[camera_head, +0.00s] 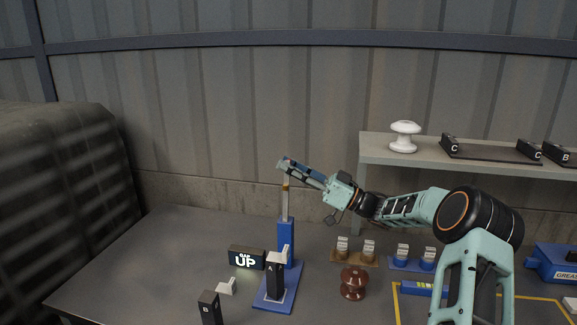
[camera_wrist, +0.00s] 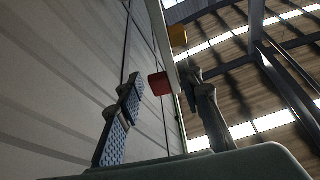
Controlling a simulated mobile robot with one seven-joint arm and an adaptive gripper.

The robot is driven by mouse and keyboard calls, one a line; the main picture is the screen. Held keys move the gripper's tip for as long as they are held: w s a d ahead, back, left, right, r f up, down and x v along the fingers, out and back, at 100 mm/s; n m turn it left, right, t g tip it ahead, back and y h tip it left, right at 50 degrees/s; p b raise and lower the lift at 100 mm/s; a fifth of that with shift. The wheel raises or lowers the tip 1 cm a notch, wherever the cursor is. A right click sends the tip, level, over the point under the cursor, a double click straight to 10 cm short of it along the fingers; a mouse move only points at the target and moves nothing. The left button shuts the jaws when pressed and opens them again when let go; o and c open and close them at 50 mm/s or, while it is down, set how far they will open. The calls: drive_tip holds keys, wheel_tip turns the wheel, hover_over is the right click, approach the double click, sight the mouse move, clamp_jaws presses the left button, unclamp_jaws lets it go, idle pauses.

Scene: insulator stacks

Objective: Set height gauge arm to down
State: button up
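The height gauge has a blue upright (camera_head: 287,235) on a blue base (camera_head: 268,302), with a thin pale post (camera_head: 285,203) rising from it. My gripper (camera_head: 284,168) is at the top of the post, reaching in from the right. In the wrist view my gripper (camera_wrist: 163,80) has its fingers spread apart. A pale post with a red block (camera_wrist: 159,84) and a yellow piece (camera_wrist: 178,36) shows between or just beyond them. I cannot tell whether either finger touches it.
Block A (camera_head: 275,281) stands at the gauge base and block B (camera_head: 210,307) at the front. A brown insulator (camera_head: 353,283) and small labelled holders (camera_head: 369,250) lie right. A shelf (camera_head: 375,150) with a white insulator (camera_head: 404,137) stands behind. The left tabletop is clear.

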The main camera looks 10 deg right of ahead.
drive_tip(key=shift+w+a+r, duration=0.1)
drive_tip(key=shift+a+r, duration=0.05)
drive_tip(key=shift+a, duration=0.1)
drive_tip(key=shift+d+r, duration=0.1)
clamp_jaws()
